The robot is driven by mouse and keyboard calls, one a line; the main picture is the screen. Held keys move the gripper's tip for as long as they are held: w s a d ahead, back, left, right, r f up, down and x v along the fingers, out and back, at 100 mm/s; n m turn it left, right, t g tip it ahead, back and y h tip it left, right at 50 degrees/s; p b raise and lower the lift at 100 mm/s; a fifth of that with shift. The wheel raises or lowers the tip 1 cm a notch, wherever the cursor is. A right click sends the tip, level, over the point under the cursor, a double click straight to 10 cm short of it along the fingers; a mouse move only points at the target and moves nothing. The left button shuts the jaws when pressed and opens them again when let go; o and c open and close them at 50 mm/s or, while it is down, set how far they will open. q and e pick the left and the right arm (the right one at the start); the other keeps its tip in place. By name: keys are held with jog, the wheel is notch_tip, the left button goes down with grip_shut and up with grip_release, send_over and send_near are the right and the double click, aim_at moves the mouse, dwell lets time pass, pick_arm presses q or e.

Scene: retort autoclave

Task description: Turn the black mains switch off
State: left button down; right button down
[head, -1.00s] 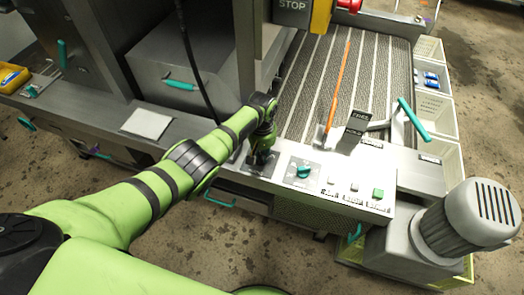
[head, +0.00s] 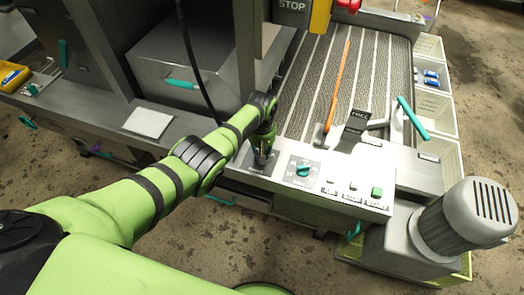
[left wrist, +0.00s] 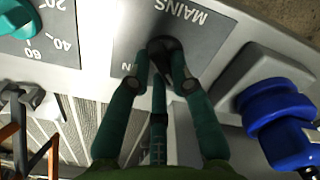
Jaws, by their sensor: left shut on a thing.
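The black mains switch (left wrist: 164,52) is a dark knob on a grey plate (left wrist: 205,40) lettered MAINS, which appears upside down in the left wrist view. My left gripper (left wrist: 160,75) has its green fingers closed around the knob, one on each side, and they hide part of it. Part of a word shows beside the left finger, but the knob's exact setting is hard to read. In the head view my left gripper (head: 262,150) reaches down onto the switch plate, left of the teal dial. My right gripper is not in view.
A teal dial (head: 303,170) and a green button (head: 377,192) sit on the same panel. A blue round part (left wrist: 272,105) is close beside the fingers in the wrist view. An orange rod (head: 339,85) and black FREE tag (head: 358,114) stand behind the panel.

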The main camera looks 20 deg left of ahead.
pick_arm(q)
jog(key=c, duration=1.1)
grip_release()
jog(key=shift+r, duration=0.1)
notch_tip(320, 180, up, 12)
